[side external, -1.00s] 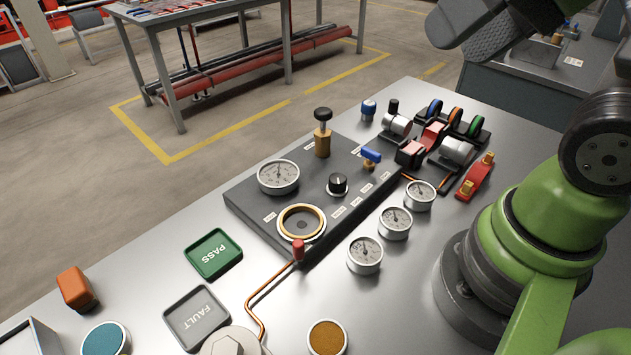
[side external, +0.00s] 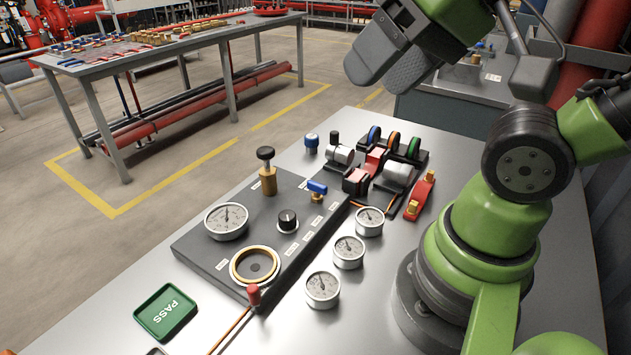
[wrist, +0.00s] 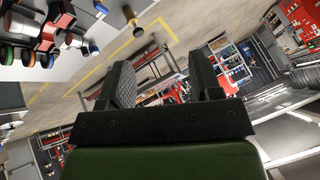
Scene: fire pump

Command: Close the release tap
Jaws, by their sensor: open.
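A small tap with a blue lever handle (side external: 317,188) stands on the dark panel (side external: 196,250), beside a black knob (side external: 287,221). A brass valve with a round black top (side external: 267,172) stands upright at the panel's back edge. I cannot tell for sure which of the two is the release tap. My gripper (side external: 388,70) is open and empty, in the air above the back right of the bench, well apart from both. In the wrist view, my two gripper fingers (wrist: 160,72) are spread with nothing between them.
Round gauges (side external: 348,252) stand along the panel's right side. A cluster of coloured rings and cylinders (side external: 398,174) and a red bracket (side external: 420,195) lie behind them. A green PASS plate (side external: 166,311) is at the front left. Bare steel bench (side external: 185,222) lies left of the panel.

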